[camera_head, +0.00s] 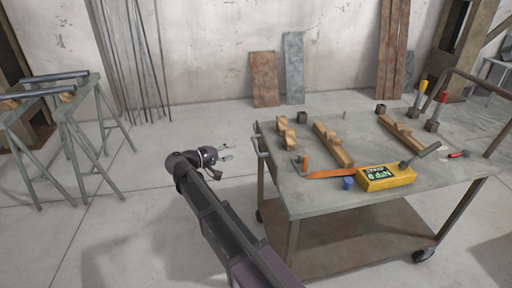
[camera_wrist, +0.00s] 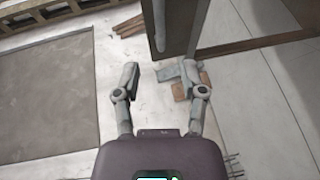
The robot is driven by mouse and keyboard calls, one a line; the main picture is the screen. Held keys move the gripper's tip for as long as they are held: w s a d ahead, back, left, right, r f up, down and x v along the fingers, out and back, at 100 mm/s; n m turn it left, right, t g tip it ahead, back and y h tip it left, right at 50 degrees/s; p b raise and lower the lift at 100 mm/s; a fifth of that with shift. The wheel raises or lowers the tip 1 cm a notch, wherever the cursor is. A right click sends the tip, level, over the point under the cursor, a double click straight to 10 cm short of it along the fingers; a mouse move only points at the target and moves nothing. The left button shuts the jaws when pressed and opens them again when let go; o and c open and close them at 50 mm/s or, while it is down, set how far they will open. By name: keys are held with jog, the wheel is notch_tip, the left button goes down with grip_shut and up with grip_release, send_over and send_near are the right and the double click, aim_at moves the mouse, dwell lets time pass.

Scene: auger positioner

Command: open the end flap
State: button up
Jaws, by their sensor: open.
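My gripper (camera_head: 227,152) is open and empty in the head view, held out over the floor to the left of the cart. In the wrist view my gripper (camera_wrist: 163,78) shows two separated grey fingers with nothing held between them. I cannot pick out an end flap for certain in either view. A dark upright panel or post (camera_wrist: 176,28) stands beyond the fingers in the wrist view; I cannot tell what it belongs to.
A metal cart (camera_head: 296,203) at the right carries a yellow box (camera_head: 386,178), a blue cup-like piece (camera_head: 348,184), wooden blocks (camera_head: 333,145) and hand tools. Sawhorses (camera_head: 68,118) with bars stand at the left. Boards (camera_head: 264,79) lean on the wall. The floor between is clear.

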aim_at(256, 146)
jog(key=b+x, duration=0.2)
jog(key=x, duration=0.9)
jog(key=shift+w+d, duration=0.1)
jog(key=shift+d, duration=0.1)
grip_shut()
